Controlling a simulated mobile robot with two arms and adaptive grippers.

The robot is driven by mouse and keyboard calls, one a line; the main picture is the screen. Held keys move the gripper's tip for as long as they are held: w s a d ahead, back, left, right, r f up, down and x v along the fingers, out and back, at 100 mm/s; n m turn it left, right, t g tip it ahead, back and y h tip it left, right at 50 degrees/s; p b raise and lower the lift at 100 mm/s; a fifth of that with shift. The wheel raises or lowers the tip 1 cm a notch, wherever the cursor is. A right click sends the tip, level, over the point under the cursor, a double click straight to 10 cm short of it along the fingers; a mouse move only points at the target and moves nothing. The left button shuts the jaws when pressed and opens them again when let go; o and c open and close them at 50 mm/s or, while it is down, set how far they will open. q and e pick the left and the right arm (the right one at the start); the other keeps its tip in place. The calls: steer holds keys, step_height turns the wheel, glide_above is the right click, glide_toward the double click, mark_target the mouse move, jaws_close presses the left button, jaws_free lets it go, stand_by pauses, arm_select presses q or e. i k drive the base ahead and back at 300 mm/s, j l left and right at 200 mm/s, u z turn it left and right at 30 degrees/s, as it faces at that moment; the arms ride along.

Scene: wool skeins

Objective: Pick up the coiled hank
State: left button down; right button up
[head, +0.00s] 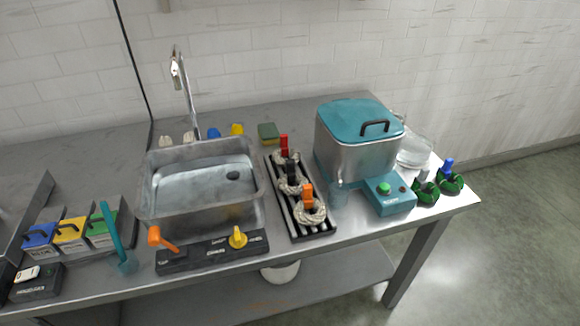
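Several coiled hanks are in the head view. On a black slatted rack (322,235) right of the sink lie three cream coils: a far one (279,158) with a red clip (284,142), a middle one (286,187) with a black clip (292,168), and a near one (311,217) with an orange clip (308,192). At the counter's right end sit two dark green coils, one (426,195) with a grey clip and one (451,183) with a blue clip (448,165). I cannot tell which hank is meant. Neither gripper shows.
A metal sink (205,215) with a tap (185,90) stands left of the rack. A lidded teal-and-steel pot (355,155) with a control box (390,200) stands right of it. A glass bowl (415,150) is behind the green coils. Colored boxes (72,233) stand far left.

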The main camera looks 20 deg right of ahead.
mark_target(307, 202)
steer(key=l+u, duration=0.4)
steer(key=l, duration=0.2)
steer(key=l+u, duration=0.4)
steer(key=l, duration=0.25)
steer(key=k+l+u, duration=0.15)
steer(key=l+u, duration=0.25)
steer(key=l, duration=0.2)
